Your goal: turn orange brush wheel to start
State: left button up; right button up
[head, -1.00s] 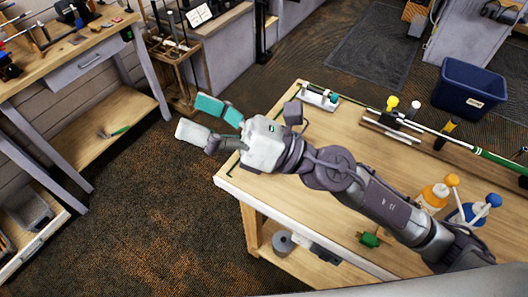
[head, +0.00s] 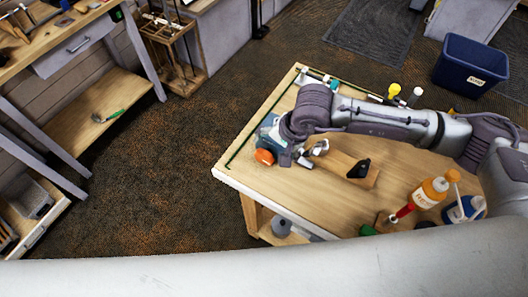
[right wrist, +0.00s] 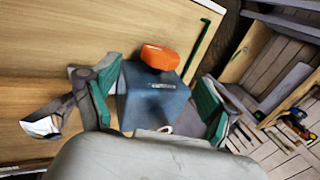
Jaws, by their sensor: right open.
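In the right wrist view the orange wheel (right wrist: 160,57) stands out beyond the far side of the blue-grey block (right wrist: 155,100). My right gripper (head: 284,148) is over the block, its arm coming in from the right. In the right wrist view its teal pads lie on either side of the block, jaws apart; the orange wheel lies beyond the pads. Contact with the block cannot be told. My left gripper is not in view.
A shiny metal club head (head: 319,147) lies close right of my gripper, with a wooden board and black piece (head: 359,169) beyond. Orange (head: 431,192) and blue bottles stand at the table's right. A dark blue bin (head: 470,65) stands on the floor behind.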

aim_at(267, 154)
jog(key=p+x, duration=0.1)
jog(key=x, duration=0.5)
jog(key=shift+w+a+p, duration=0.1)
jog(key=shift+a+p, duration=0.05)
jog(key=shift+p, duration=0.25)
jog(key=shift+x, duration=0.8)
jog(key=c, duration=1.2)
jog(key=shift+o, duration=0.2)
